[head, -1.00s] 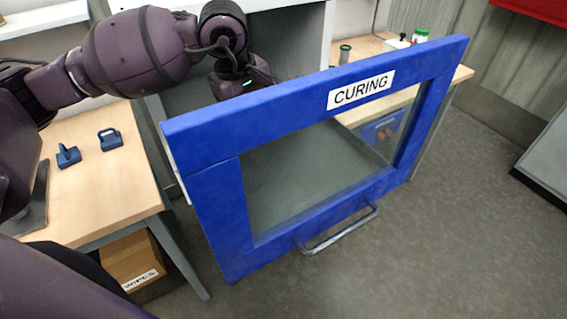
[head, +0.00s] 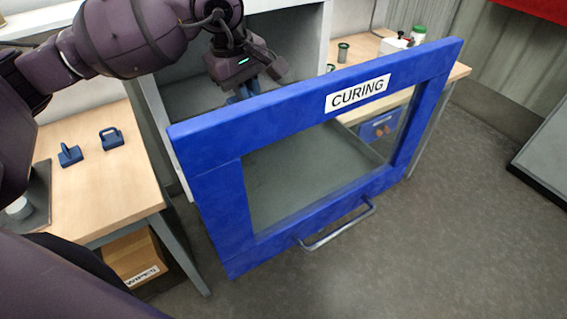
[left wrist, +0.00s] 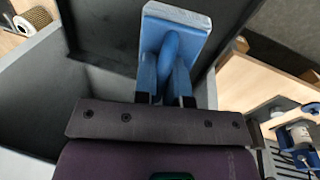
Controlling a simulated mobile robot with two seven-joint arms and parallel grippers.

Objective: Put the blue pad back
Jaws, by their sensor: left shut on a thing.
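My left gripper (head: 243,90) is over the opening of the curing cabinet, behind the top edge of its open blue door (head: 205,195). In the left wrist view the gripper (left wrist: 172,98) is shut on the handle of a blue pad (left wrist: 160,42), with the flat plate beyond the fingers. In the head view only a little blue shows below the gripper; the door hides the rest. Two more blue pads with handles, one (head: 68,155) and another (head: 111,139), stand on the left wooden table (head: 110,190). My right gripper is not in view.
The door, with a CURING label (head: 357,93) and metal handle (head: 336,228), stands open towards me. A dark tray (head: 40,190) with a white round item lies on the left table. A cardboard box (head: 133,258) sits below. The right bench (head: 455,75) holds small containers.

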